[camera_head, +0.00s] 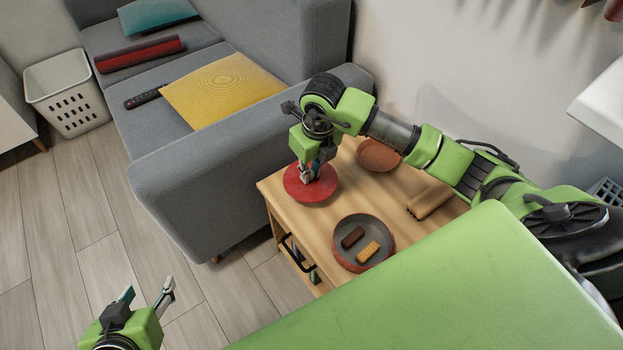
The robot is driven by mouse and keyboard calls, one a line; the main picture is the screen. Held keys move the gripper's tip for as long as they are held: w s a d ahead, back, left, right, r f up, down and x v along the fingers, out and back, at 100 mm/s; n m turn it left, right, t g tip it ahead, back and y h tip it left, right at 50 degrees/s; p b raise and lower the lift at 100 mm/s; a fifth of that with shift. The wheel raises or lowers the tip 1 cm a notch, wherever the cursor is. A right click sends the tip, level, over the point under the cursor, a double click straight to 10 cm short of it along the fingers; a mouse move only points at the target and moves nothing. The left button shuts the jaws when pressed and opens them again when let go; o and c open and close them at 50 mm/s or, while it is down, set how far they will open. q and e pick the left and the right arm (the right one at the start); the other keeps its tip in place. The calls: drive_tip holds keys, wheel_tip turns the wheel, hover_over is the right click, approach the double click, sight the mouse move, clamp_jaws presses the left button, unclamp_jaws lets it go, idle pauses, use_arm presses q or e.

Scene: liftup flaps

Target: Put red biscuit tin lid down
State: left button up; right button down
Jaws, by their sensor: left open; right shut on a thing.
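The red biscuit tin lid (312,190) is a round red disc at the left end of the wooden cabinet top. My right gripper (310,176) points down over it and is shut on it near its middle. I cannot tell whether the lid touches the wood or hangs just above it. The open biscuit tin (386,262) stands near the cabinet's front edge, with a dark biscuit (352,237) and a golden biscuit (368,251) inside. My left gripper (149,292) is open and empty over the floor at the lower left.
The wooden cabinet (322,228) also bears a brown bowl (378,155) at the back and a tan rolled item (430,201) at right. A grey sofa (215,175) stands close on the left. The floor at lower left is clear.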

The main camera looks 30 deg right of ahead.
sight(311, 179)
wheel_tip(311, 179, down, 4)
drive_tip(key=shift+w+d+r+b, duration=0.1)
drive_tip(key=shift+d+r+b, duration=0.1)
drive_tip(key=shift+b, duration=0.4)
use_arm(q)
drive_tip(key=w+d+r+t+h, duration=0.1)
drive_tip(key=w+d+r+t, duration=0.1)
drive_tip(key=w+r+t, duration=0.1)
wheel_tip(311, 179, up, 2)
drive_tip(key=shift+w+r, duration=0.1)
drive_tip(key=shift+w, duration=0.7)
drive_tip(key=shift+w+r+t, duration=0.15)
drive_tip(key=shift+r+t, duration=0.05)
drive_tip(key=shift+t, duration=0.2)
use_arm(e)
drive_tip(key=shift+f, duration=0.1)
drive_tip(key=c, duration=2)
unclamp_jaws()
